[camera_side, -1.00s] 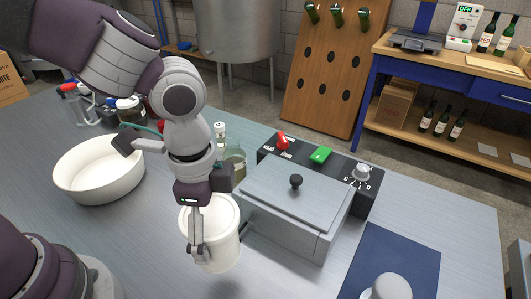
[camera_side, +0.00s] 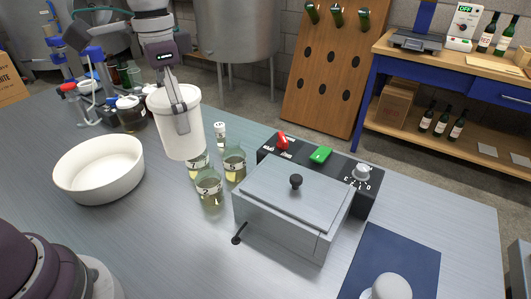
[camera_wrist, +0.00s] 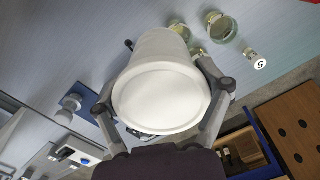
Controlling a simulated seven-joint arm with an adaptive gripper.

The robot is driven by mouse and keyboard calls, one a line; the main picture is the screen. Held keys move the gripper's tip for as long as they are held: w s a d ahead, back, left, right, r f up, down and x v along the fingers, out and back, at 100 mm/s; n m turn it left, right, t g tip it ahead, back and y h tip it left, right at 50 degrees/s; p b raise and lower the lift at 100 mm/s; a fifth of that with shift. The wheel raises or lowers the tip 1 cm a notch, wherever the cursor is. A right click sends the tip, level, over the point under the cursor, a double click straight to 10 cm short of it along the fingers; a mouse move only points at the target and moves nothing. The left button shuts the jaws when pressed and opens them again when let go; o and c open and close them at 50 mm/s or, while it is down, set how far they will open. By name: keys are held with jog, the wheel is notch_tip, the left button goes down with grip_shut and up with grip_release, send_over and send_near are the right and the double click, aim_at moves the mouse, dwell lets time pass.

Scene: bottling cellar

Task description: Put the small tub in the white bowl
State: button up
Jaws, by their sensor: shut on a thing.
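The small tub (camera_side: 176,130) is white, round and upright, and hangs in the air above the table. My gripper (camera_side: 183,118) is shut on it, one finger showing on its near side in the side view. In the wrist view the tub (camera_wrist: 160,98) fills the middle, with my gripper's fingers on both sides of it. The white bowl (camera_side: 99,184) stands on the table at the left in the side view, below and to the left of the tub. The part of its inside that shows looks empty. I cannot make out the bowl in the wrist view.
Several glass beakers (camera_side: 209,187) and a small white-capped vial (camera_side: 220,132) stand near the tub. A lidded grey bath (camera_side: 296,207) with a black control panel (camera_side: 335,177) is on the right. Clamp stands and a dark jar (camera_side: 131,115) stand behind the bowl. Bare table lies in front.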

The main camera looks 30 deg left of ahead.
jog(key=a+n, duration=0.7)
jog(key=a, duration=0.7)
jog(key=n, duration=0.5)
send_over(108, 178)
notch_tip(108, 178, down, 15)
jog(key=shift+f, duration=0.15)
jog(key=shift+f, duration=0.15)
jog(key=o, duration=1.2)
